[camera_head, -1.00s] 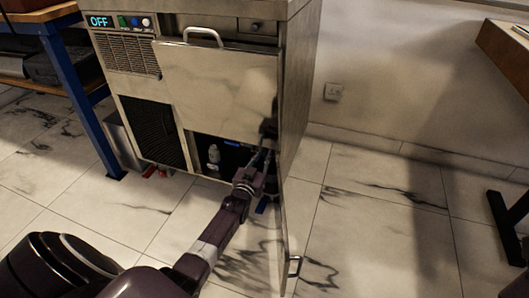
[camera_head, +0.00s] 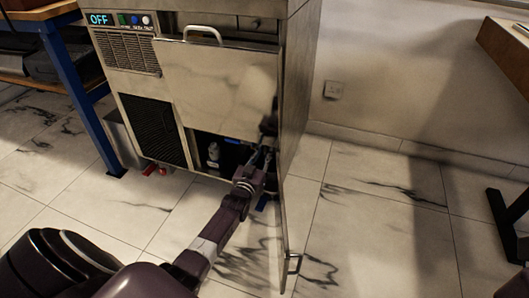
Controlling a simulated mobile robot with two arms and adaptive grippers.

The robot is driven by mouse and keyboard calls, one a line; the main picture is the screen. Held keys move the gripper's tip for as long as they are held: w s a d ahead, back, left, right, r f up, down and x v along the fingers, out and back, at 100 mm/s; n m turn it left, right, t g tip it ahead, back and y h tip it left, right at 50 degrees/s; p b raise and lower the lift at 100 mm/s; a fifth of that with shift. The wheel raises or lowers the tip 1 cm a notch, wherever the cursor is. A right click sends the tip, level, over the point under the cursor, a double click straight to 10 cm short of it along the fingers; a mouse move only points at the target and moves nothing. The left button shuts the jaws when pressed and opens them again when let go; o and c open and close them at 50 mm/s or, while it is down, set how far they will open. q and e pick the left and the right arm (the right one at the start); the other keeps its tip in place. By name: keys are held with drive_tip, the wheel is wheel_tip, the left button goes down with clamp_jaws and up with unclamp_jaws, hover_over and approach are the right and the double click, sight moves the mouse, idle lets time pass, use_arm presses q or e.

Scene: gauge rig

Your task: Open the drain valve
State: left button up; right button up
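A steel machine (camera_head: 222,82) with a lit OFF display stands at the upper left. Its lower right compartment (camera_head: 205,143) is open, and a grey fitting (camera_head: 213,155) shows inside. My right gripper is not in view.
A tall steel door panel (camera_head: 290,175) with a handle (camera_head: 294,264) stands swung out just right of my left gripper. A blue-legged bench (camera_head: 72,80) is at the left, and a wooden table (camera_head: 505,50) at the right. The marble floor (camera_head: 370,235) between is clear.

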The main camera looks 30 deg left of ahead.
use_arm(q)
drive_tip(key=v, duration=1.2)
idle(0.5)
